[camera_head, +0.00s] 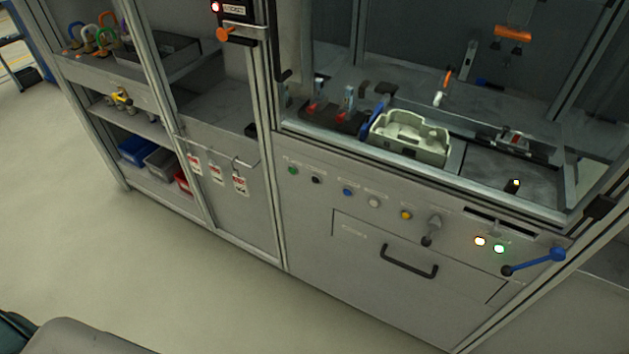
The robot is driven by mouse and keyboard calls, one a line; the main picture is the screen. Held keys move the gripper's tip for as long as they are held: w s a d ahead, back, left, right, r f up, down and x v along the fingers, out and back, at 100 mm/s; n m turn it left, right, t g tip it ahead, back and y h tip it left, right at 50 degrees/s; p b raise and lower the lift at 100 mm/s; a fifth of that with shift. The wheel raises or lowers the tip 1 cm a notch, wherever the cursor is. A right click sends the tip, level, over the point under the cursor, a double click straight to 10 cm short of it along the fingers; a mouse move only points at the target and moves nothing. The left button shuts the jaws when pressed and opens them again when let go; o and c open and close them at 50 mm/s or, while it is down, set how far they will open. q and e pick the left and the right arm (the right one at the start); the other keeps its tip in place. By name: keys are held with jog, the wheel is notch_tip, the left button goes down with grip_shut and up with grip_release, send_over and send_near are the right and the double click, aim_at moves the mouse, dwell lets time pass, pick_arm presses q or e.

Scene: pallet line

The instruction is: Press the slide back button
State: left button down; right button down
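A row of panel buttons runs along the front of the grey machine: a green button (293,170), a black button (316,179), a blue button (347,191), a white button (374,202) and a yellow button (406,215). Their labels are too small to read, so I cannot tell which is the slide back button. Neither gripper is in view.
A blue-ended lever (548,257) sticks out at the panel's right. A drawer with a black handle (409,262) is below the buttons. A pale fixture tray (410,138) sits inside the machine. Shelves with bins (158,160) stand left. The floor (170,270) in front is clear.

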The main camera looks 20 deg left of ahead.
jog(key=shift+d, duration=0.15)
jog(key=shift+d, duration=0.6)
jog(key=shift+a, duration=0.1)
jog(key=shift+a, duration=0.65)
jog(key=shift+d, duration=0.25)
